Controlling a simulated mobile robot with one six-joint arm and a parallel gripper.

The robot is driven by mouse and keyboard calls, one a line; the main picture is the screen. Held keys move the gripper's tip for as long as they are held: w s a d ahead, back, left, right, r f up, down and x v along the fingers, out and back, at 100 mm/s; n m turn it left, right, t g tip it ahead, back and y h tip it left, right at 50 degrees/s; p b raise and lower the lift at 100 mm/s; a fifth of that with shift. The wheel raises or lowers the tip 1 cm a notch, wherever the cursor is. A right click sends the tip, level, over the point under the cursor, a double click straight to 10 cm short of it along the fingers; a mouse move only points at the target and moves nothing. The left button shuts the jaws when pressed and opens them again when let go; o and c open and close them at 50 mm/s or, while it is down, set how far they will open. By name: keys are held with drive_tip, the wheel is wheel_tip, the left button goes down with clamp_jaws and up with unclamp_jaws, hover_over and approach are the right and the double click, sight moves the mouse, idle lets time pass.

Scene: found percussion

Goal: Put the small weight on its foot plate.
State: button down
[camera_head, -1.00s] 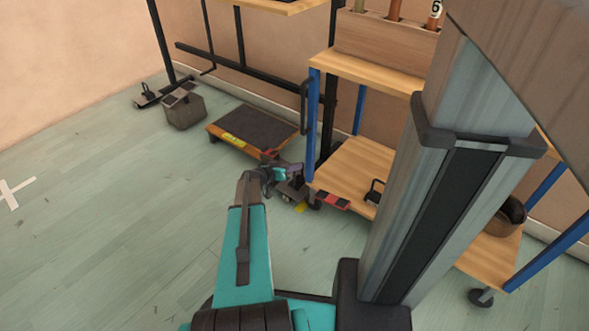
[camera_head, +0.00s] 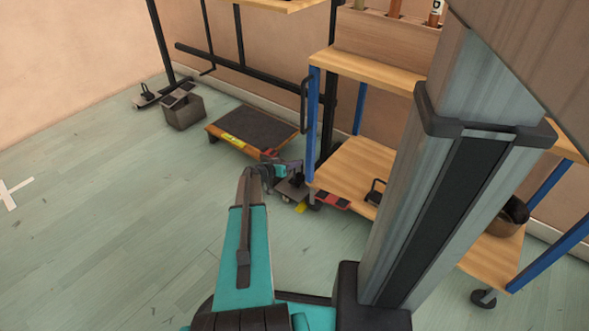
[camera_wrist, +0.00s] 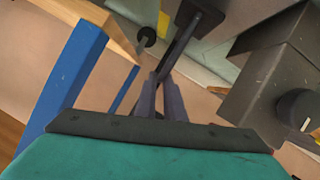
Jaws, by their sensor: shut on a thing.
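My gripper (camera_head: 288,178) is low beside the cart, near the right end of the rack. It is shut on a dark thing, taken to be the small weight (camera_head: 292,189), mostly hidden by the arm and only a few pixels big. A similar dark weight with a loop handle (camera_head: 147,90) stands at the rack's left foot. The foot plate under my gripper cannot be told apart from the dark shapes around it.
A low platform (camera_head: 250,128) with a dark top lies left of my gripper. A grey box (camera_head: 183,112) stands further left. The cart's lower shelf (camera_head: 355,165) and blue post (camera_head: 313,125) are close on the right.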

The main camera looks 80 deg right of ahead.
drive_tip(key=shift+f, duration=0.8)
drive_tip(key=shift+f+b, duration=0.1)
drive_tip(key=shift+b, duration=0.25)
drive_tip(key=c, duration=1.8)
unclamp_jaws()
drive_tip(key=shift+c, duration=0.2)
drive_tip(key=p+v, duration=0.3)
drive_tip(key=v, duration=0.9)
drive_tip(key=shift+w, duration=0.1)
